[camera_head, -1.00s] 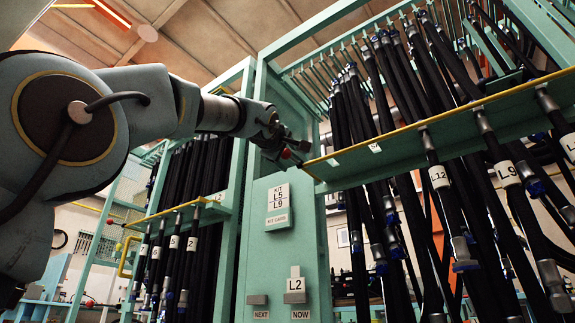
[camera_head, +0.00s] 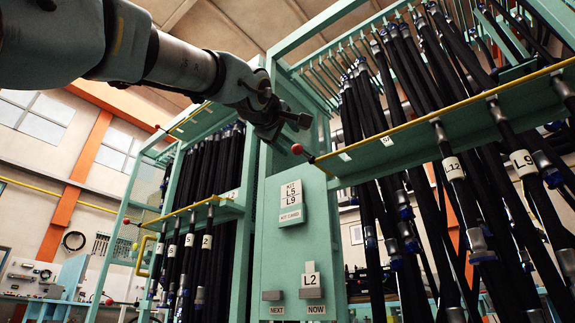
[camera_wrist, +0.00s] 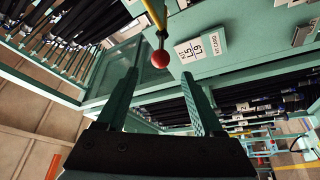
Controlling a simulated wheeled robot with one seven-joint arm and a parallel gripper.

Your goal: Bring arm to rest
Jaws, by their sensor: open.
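My gripper (camera_head: 283,124) is in front of the teal centre post, above the kit card (camera_head: 291,203) that reads L5 and L9. In the wrist view my gripper (camera_wrist: 160,105) has its two fingers apart with nothing between them. A red ball (camera_head: 297,149) on the end of the yellow bar (camera_head: 430,118) is just below and right of the gripper in the head view. The red ball (camera_wrist: 160,58) shows beyond the fingertips in the wrist view. It appears apart from the fingers.
Black hoses hang in the right rack (camera_head: 400,200) behind the yellow bar, with labels L12 and L9. More hoses hang in the left rack (camera_head: 205,180). An L2 tag (camera_head: 311,281) sits above the NOW label on the post. Open space lies left of the left rack.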

